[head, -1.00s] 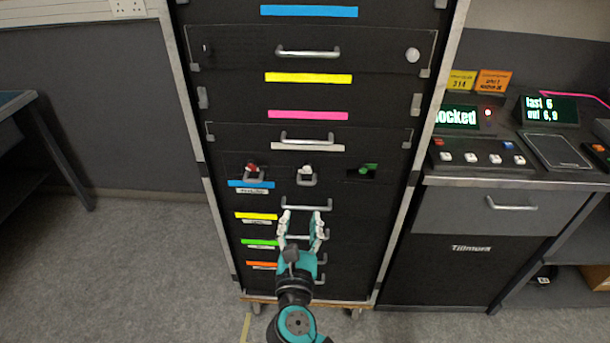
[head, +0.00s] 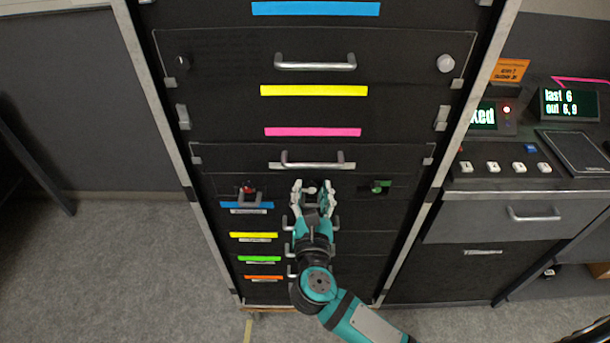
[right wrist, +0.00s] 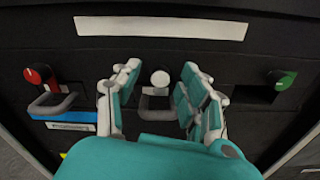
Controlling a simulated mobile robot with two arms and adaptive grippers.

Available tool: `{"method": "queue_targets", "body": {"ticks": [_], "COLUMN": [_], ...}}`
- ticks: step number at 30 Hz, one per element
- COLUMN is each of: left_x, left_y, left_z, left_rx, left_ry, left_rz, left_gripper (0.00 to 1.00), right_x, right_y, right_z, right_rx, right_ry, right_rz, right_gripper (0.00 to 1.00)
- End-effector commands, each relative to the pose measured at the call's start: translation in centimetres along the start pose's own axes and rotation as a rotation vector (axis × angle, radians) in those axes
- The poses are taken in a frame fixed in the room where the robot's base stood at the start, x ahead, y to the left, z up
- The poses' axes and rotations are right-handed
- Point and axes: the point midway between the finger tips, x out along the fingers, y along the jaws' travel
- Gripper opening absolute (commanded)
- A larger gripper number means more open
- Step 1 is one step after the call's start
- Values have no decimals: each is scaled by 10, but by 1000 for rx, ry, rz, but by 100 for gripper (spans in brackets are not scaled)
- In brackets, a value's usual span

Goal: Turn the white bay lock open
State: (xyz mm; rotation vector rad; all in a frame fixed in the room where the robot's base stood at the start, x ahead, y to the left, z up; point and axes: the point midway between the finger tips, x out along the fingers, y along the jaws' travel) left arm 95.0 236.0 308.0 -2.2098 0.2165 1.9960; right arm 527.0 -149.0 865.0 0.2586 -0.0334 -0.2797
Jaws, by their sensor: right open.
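The white bay lock (head: 311,188) is a small white knob on the black cabinet front, between a red lock (head: 249,187) and a green lock (head: 380,186). In the right wrist view the white knob (right wrist: 160,78) shows between my fingers, with a grey handle just below it. My right gripper (head: 312,190) is open, one finger on each side of the white lock. In the right wrist view my right gripper (right wrist: 158,88) shows a gap on both sides of the knob; contact cannot be told. My left gripper is out of view.
A drawer with a metal handle (head: 312,163) and a white label strip sits just above the locks. More drawer handles lie below. A control console (head: 520,170) with screens and buttons stands at the right. Grey floor is clear at the left.

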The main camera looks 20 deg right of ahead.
Motion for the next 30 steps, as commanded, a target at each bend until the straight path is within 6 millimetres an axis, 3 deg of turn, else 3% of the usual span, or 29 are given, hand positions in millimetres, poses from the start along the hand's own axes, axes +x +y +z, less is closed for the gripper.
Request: {"method": "queue_targets", "body": {"ticks": [11, 21, 30], "left_x": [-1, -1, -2], "left_y": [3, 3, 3], "left_z": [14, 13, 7], "left_rx": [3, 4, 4], "left_ry": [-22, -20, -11], "left_rz": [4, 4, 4], "left_gripper": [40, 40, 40], "right_x": [1, 1, 1], "right_y": [-2, -2, -2], "right_z": [0, 1, 1], "right_rx": [0, 0, -10], "right_ry": [0, 0, 0], "right_rz": [0, 1, 1], "right_gripper": [43, 2, 0]}}
